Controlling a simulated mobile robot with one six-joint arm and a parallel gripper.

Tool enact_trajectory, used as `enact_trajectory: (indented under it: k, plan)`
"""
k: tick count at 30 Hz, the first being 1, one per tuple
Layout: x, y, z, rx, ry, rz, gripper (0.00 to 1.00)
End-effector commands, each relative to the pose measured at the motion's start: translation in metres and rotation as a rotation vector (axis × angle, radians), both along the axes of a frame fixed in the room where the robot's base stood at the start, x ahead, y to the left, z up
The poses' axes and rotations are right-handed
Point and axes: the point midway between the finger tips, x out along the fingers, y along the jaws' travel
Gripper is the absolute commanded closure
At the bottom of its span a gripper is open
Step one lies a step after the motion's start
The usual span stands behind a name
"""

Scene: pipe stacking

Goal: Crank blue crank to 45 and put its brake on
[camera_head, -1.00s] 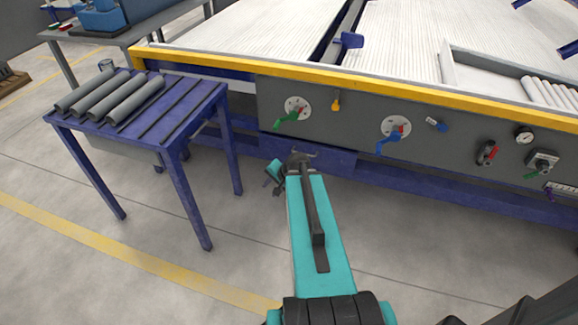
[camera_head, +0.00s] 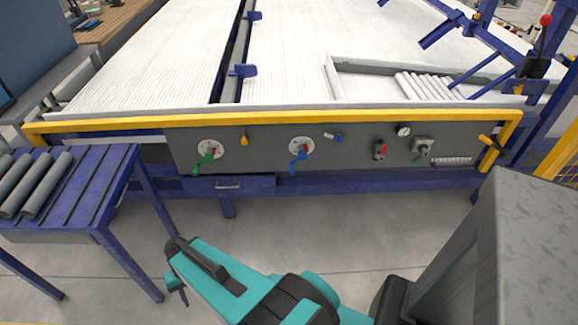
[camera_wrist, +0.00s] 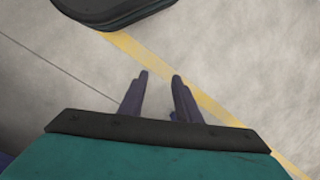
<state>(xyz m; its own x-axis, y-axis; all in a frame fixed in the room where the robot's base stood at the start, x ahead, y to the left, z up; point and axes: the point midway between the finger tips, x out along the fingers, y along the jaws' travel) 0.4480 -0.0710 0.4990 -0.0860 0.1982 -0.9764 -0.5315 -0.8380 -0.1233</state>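The blue crank (camera_head: 298,159) is on a round white dial (camera_head: 302,146) in the middle of the grey panel, its handle slanting down-left. The dial marks are too small to read. A small blue lever (camera_head: 338,138) sits up and right of it, beside a small white label. My gripper is at the end of the teal arm at lower left in the head view, low in front of the panel and well apart from the crank. In the wrist view my gripper (camera_wrist: 160,76) has its two fingers apart, with only floor between them. The wrist view shows neither crank nor lever.
A green crank (camera_head: 206,160) and a yellow lever (camera_head: 244,141) are left of the blue crank. A red-handled valve (camera_head: 380,151), gauge (camera_head: 404,131) and green-handled switch (camera_head: 422,147) are right. A blue table (camera_head: 95,190) with grey pipes stands left. Floor before the panel is clear.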

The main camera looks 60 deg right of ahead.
Motion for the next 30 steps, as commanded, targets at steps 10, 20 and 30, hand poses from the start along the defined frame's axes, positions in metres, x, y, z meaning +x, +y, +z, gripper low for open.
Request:
enact_trajectory:
  k: [10, 20, 30]
  plan:
    - [-0.073, 0.048, 0.032, -0.017, 0.166, 0.3, 0.7]
    - [-0.134, 0.069, 0.056, -0.033, 0.297, 0.532, 0.7]
    - [-0.146, 0.07, 0.057, -0.037, 0.326, 0.581, 0.7]
